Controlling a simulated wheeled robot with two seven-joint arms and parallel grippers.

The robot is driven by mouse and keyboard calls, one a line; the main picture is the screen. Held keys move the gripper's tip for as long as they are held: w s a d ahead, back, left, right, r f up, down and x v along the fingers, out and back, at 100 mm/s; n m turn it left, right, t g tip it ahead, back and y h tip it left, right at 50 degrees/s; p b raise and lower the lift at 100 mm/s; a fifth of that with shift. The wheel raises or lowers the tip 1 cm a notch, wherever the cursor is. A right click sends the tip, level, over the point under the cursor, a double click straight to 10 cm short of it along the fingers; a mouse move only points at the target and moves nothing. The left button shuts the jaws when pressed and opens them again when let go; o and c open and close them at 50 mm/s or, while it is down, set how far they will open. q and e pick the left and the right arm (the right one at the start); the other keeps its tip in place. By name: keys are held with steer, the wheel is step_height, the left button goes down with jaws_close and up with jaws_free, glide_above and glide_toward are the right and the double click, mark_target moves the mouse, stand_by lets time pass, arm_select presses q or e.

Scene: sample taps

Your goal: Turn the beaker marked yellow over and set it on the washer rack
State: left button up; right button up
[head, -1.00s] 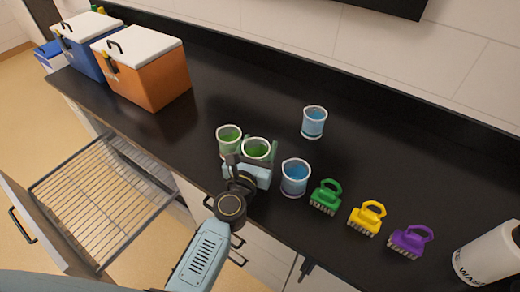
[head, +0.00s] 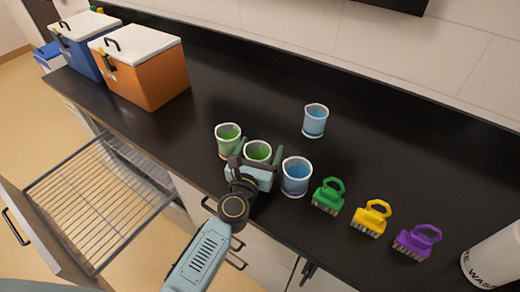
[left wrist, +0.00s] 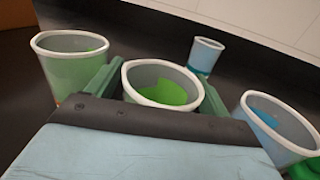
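Several beakers stand upright on the black counter. A green-filled beaker (head: 258,152) is between the fingers of my left gripper (head: 257,157); in the left wrist view the fingers flank this beaker (left wrist: 163,84), with slight gaps visible. Its base and any mark are hidden. Another green-filled beaker (head: 228,141) stands just left, with a small yellow-orange trace low on its side in the left wrist view (left wrist: 72,75). A blue-filled beaker (head: 296,177) with a purple base stands right, and another blue-filled beaker (head: 315,121) stands behind. The washer rack (head: 100,200) is pulled out, empty. My right gripper is out of view.
Green (head: 328,196), yellow (head: 371,218) and purple (head: 418,242) brushes stand along the front right. A white waste container (head: 494,260) is at far right. Orange (head: 143,78) and blue (head: 82,50) cool boxes stand at back left. The counter between boxes and beakers is clear.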

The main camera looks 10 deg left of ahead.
arm_select(q)
steer(key=shift+s, duration=0.1)
steer(key=s, duration=0.4)
steer(key=s+a+b, duration=0.1)
steer(key=s, duration=0.6)
steer(key=shift+s+a, duration=0.25)
steer(key=shift+s, duration=0.1)
steer(key=shift+s+a+r, duration=0.1)
steer(key=shift+s, duration=0.6)
